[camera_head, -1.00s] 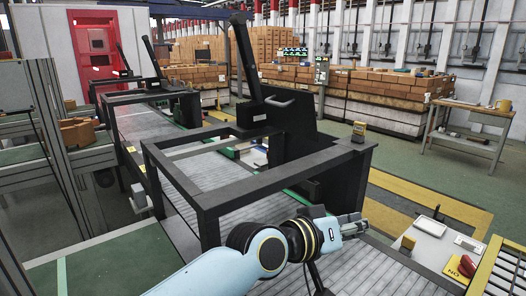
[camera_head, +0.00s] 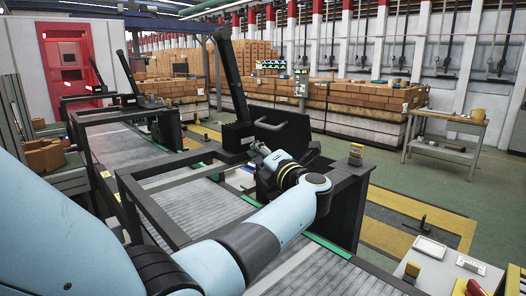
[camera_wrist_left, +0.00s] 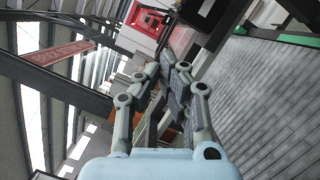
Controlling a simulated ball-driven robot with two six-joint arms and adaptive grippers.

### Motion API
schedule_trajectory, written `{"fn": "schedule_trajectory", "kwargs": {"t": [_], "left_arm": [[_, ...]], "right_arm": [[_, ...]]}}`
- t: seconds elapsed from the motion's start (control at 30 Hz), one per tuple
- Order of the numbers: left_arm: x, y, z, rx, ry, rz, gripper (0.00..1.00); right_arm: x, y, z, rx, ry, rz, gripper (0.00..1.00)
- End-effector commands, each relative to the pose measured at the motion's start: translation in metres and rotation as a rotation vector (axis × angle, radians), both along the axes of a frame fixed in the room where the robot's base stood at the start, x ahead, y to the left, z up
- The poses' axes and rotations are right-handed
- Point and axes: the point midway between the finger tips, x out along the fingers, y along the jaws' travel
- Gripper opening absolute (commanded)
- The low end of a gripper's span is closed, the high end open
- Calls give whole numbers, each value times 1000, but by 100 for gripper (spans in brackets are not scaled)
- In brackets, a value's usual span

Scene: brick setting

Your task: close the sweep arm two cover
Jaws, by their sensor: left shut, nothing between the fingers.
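The nearest sweep arm unit on the conveyor has a tall, tilted black lever (camera_head: 231,80) and a dark raised panel (camera_head: 292,133), which looks like its cover. A grey handle (camera_head: 268,126) sticks out beside the lever's base. My left gripper (camera_head: 259,149) is just below this handle in the head view and looks shut and empty; I cannot tell whether it touches the unit. My left forearm and wrist hide part of the unit's lower side. In the left wrist view the fingers (camera_wrist_left: 176,70) are together with nothing between them. My right gripper is not in view.
Farther units with tilted levers (camera_head: 128,72) stand behind.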

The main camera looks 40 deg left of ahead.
Motion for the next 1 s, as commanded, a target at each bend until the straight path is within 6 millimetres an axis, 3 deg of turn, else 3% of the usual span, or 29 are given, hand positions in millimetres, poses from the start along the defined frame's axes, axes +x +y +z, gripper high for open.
{"fn": "schedule_trajectory", "kwargs": {"t": [0.27, 0.53, 1.0], "left_arm": [[19, 58, 6, 4, 0, 1, 0], [50, 54, 19, 1, -1, -2, 0], [55, 54, 24, 2, 2, -2, 0]], "right_arm": [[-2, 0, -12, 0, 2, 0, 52], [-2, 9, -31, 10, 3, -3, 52], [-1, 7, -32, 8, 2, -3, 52]]}}
